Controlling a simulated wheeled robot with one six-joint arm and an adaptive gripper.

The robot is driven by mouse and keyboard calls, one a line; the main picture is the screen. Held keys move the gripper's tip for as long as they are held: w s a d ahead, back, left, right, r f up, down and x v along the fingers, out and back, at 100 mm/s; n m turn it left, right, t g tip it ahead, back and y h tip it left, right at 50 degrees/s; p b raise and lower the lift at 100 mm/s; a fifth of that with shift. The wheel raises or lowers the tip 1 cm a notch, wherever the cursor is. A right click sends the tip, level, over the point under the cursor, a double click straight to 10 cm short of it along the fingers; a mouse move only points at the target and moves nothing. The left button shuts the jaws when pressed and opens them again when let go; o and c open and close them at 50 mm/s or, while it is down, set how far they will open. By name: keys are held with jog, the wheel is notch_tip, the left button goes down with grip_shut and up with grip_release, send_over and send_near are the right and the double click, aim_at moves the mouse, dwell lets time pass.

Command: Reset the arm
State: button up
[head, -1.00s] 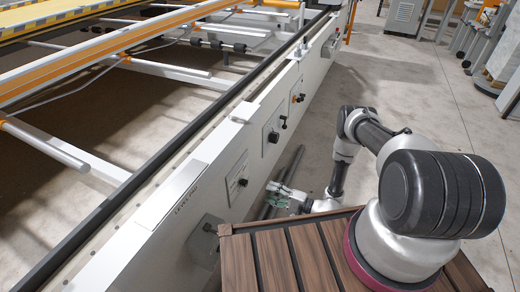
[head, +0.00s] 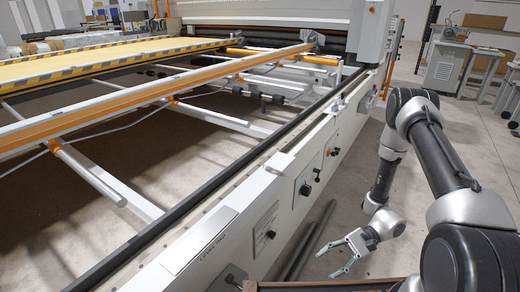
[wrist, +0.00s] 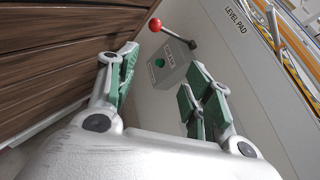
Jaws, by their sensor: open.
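My gripper (head: 328,264) is open and empty at the lower right of the head view, with green-padded fingers pointing left toward the machine's side. My arm bends down to it from the right edge. In the wrist view my gripper (wrist: 163,60) shows its two fingers spread apart with nothing between them. The fingers appear clear of both.
The long white machine side (head: 225,212) runs diagonally, carrying several control plates, including one with a black knob (head: 305,190). Dark bars (head: 308,240) lie along its base. Brown slats (wrist: 60,45) fill the wrist view's left. Open floor (head: 345,215) lies between machine and arm.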

jog(key=s+d+r+n+t+h, duration=0.1)
jog(key=d+r+n+h, duration=0.35)
jog(key=r, duration=0.85)
jog(key=s+d+r+n+h, duration=0.1)
jog(key=d+r+h, duration=0.65)
jog(key=r, duration=0.65)
jog(key=s+d+r+n+t, duration=0.1)
jog(key=s+r+t, duration=0.1)
jog(key=r, duration=0.4)
jog(key=s+d+r+n+t+h, duration=0.1)
jog(key=r+t, duration=0.3)
jog(key=r, duration=0.1)
jog(key=s+d+r+n+t, duration=0.1)
jog(key=s+r+t, duration=0.1)
jog(key=r, duration=0.4)
jog(key=shift+s+r+t, duration=0.3)
jog(key=shift+t, duration=0.3)
